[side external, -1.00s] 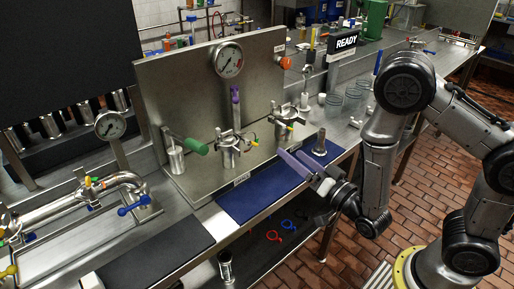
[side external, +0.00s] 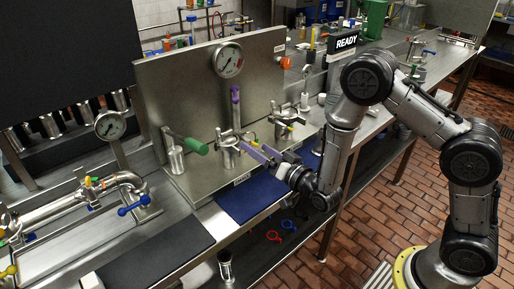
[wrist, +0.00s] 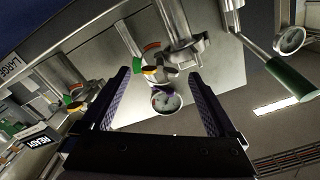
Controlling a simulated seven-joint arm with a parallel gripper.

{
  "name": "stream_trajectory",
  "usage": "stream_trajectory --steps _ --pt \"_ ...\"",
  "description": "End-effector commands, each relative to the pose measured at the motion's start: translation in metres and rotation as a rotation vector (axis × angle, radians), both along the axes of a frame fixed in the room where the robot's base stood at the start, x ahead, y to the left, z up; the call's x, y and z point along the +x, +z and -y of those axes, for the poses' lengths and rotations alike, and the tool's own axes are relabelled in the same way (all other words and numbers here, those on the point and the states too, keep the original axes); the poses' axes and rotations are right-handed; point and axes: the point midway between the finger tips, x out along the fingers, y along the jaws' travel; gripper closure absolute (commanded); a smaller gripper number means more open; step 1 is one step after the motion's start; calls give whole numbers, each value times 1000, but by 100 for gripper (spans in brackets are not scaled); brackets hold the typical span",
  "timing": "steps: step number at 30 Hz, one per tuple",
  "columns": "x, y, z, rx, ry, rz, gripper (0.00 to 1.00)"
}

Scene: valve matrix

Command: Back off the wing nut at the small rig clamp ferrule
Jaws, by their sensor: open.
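My gripper (side external: 260,154) is open, its purple-padded fingers pointing at the left clamp (side external: 229,150) on the steel rig. In the wrist view my gripper (wrist: 159,78) is empty, with the fingers wide apart. The same clamp (wrist: 187,45) lies just beyond the tips, and its wing nut (wrist: 150,73), with red and yellow-orange marks, shows between the fingers. In the side view the fingers partly cover this nut. A label reading "LARGE" (wrist: 11,62) stands by the other clamp (wrist: 70,88), which has green, red and yellow marks. I cannot read the near clamp's label.
The green handle (side external: 186,145) stands left of the near clamp. A gauge (side external: 229,60) and the steel back panel (side external: 180,90) rise behind. The blue mat (side external: 245,203) below my gripper is clear where visible. The right clamp (side external: 287,120) stands close by.

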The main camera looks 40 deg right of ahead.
Motion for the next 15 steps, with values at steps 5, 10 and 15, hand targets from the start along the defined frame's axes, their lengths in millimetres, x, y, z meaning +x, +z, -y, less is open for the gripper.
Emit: stream_trajectory --steps 5,10,15 --pt "12 0 0 0 0 0 6" --pt "14 0 0 0 0 0 6" --pt "13 0 0 0 0 0 13"
